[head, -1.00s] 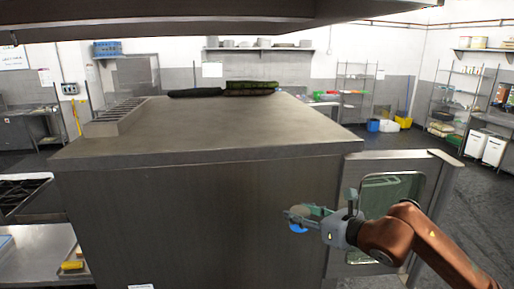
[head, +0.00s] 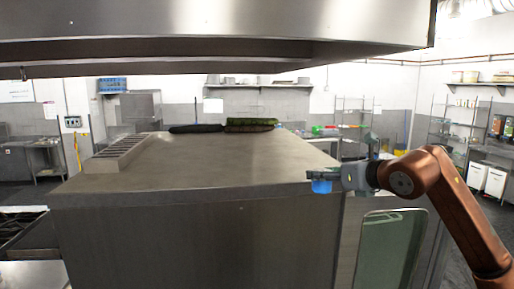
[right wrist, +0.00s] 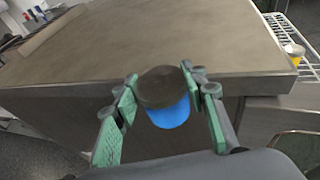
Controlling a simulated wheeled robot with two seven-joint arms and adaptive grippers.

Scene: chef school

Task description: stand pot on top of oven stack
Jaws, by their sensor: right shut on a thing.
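The oven stack (head: 215,175) is a large grey metal block with a flat top, filling the middle of the head view. Its top and front edge also fill the upper part of the right wrist view (right wrist: 170,40). My right gripper (head: 318,176) is at the right front corner of the stack, near the level of its top edge. It is shut on the pot (head: 321,187), a small round thing with a blue side. In the right wrist view the pot (right wrist: 170,114) sits between the green finger pads, with a dark round top. My left gripper is not in view.
Long dark green objects (head: 250,125) lie at the back of the stack's top, and a slotted metal piece (head: 117,153) is at its left. A metal hood (head: 210,55) hangs above. The middle of the top is clear. A windowed panel (head: 388,250) is below my right arm.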

